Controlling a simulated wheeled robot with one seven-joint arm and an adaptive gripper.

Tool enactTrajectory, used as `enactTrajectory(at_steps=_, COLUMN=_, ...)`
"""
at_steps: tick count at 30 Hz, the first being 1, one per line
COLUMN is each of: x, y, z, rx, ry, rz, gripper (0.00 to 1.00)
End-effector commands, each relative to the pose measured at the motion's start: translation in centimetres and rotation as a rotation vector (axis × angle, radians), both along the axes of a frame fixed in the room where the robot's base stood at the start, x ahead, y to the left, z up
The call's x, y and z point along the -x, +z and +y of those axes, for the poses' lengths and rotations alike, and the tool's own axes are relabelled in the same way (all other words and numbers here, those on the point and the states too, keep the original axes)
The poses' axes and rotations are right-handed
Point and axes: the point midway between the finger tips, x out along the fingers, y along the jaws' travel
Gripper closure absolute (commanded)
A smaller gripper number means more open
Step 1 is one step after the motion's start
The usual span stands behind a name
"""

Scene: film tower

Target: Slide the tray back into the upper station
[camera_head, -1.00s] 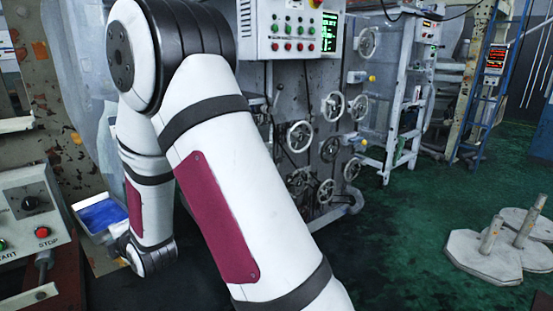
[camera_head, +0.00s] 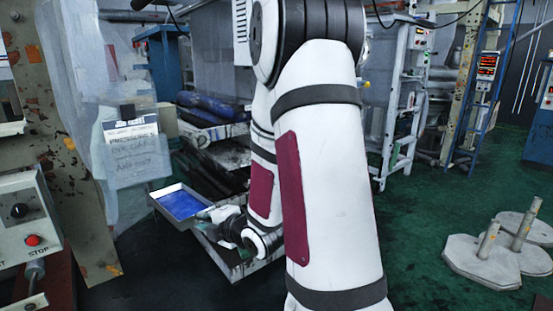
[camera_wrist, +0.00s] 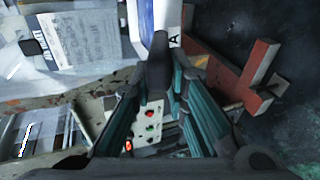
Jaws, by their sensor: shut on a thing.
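The tray (camera_head: 158,200) is a shallow, light-rimmed rectangle with a blue inside, held in the air left of centre in the head view. My gripper (camera_head: 208,213) is at its right side and shut on it. In the wrist view my gripper's teal fingers (camera_wrist: 157,98) close around a dark piece that looks like the tray's handle (camera_wrist: 156,52). A white and blue part of the tray (camera_wrist: 145,18) shows beyond it at the top edge. I cannot make out the upper station's opening in either view.
A control box (camera_head: 30,225) with a red button stands at the left, beside a rust-spotted frame (camera_head: 60,130). A notice sheet (camera_head: 133,140) hangs behind the tray. Blue rolls (camera_head: 213,103) lie on a rack behind. Weights (camera_head: 485,255) stand on green floor at right.

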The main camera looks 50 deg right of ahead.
Motion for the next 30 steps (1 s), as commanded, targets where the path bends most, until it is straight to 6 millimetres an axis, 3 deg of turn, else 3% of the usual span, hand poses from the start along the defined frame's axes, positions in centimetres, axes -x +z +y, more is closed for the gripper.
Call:
enactTrajectory(at_steps=1, x=1.3, y=0.3, z=-2.4, rx=0.003, ry=-0.023, rz=-0.004, gripper=1.0)
enactTrajectory(at_steps=6, x=5.5, y=1.0, z=-8.9, rx=0.002, ry=-0.06, rz=-0.008, gripper=1.0)
enactTrajectory(at_steps=12, x=9.6, y=1.7, z=-15.4, rx=-0.002, ry=-0.091, rz=-0.01, gripper=1.0)
enactTrajectory(at_steps=21, x=13.3, y=2.3, z=-21.2, rx=-0.004, ry=-0.121, rz=-0.014, gripper=1.0)
enactTrajectory(at_steps=27, x=14.9, y=2.6, z=-23.7, rx=-0.004, ry=-0.134, rz=-0.013, gripper=1.0)
enactTrajectory(at_steps=30, x=14.7, y=2.5, z=-23.5, rx=-0.007, ry=-0.13, rz=-0.014, gripper=1.0)
